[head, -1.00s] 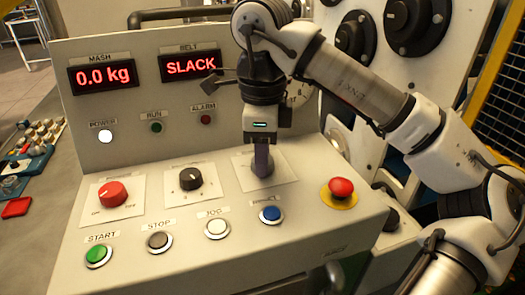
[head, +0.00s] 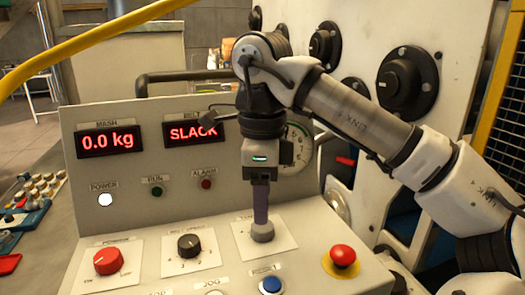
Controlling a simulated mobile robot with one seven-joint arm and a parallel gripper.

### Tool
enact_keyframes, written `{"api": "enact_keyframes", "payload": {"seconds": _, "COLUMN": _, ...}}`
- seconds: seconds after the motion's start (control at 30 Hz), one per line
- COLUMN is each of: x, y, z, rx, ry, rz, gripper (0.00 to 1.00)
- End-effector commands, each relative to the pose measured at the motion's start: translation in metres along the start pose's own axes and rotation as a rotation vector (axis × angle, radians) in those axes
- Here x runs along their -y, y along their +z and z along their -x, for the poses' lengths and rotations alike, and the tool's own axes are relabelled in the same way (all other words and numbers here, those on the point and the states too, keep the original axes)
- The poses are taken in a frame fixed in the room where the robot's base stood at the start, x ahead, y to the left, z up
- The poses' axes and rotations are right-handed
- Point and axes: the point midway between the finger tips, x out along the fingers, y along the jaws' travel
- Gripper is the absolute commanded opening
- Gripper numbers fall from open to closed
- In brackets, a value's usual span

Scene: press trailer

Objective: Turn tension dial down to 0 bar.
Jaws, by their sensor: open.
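The tension dial (head: 262,233) is a grey round knob on a white plate at the right of the sloping panel. Its label is partly hidden by my gripper, and I cannot read its pointer. My gripper (head: 261,218) points straight down over the dial, with its fingertips at or just above the knob's top. The fingers are seen edge-on, so their gap is hidden; they are open. The belt display (head: 194,131) reads SLACK in red. A round gauge (head: 298,148) is partly hidden behind my gripper, and I cannot read its needle.
A black selector knob (head: 189,246) and a red power knob (head: 108,261) sit left of the dial. A red emergency button (head: 342,256) stands to the right. A blue button (head: 271,285) is in front. The mash display (head: 108,139) reads 0.0 kg.

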Motion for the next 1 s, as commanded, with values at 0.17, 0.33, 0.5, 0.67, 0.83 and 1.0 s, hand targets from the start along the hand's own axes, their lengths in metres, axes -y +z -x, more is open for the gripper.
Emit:
{"api": "enact_keyframes", "payload": {"seconds": 0.17, "x": 0.000, "y": 0.000, "z": 0.039, "rx": -0.002, "ry": -0.003, "rz": -0.004, "gripper": 0.59}}
{"api": "enact_keyframes", "payload": {"seconds": 0.33, "x": 0.000, "y": 0.000, "z": 0.067, "rx": -0.002, "ry": -0.002, "rz": -0.003, "gripper": 0.59}}
{"api": "enact_keyframes", "payload": {"seconds": 0.5, "x": 0.000, "y": 0.000, "z": 0.083, "rx": 0.000, "ry": 0.001, "rz": -0.002, "gripper": 0.59}}
{"api": "enact_keyframes", "payload": {"seconds": 0.67, "x": 0.000, "y": 0.000, "z": 0.086, "rx": 0.000, "ry": 0.000, "rz": 0.000, "gripper": 0.59}}
{"api": "enact_keyframes", "payload": {"seconds": 0.83, "x": 0.000, "y": 0.000, "z": 0.086, "rx": 0.000, "ry": 0.000, "rz": 0.000, "gripper": 0.59}}
{"api": "enact_keyframes", "payload": {"seconds": 1.0, "x": 0.000, "y": 0.000, "z": 0.086, "rx": 0.000, "ry": 0.000, "rz": 0.000, "gripper": 0.59}}
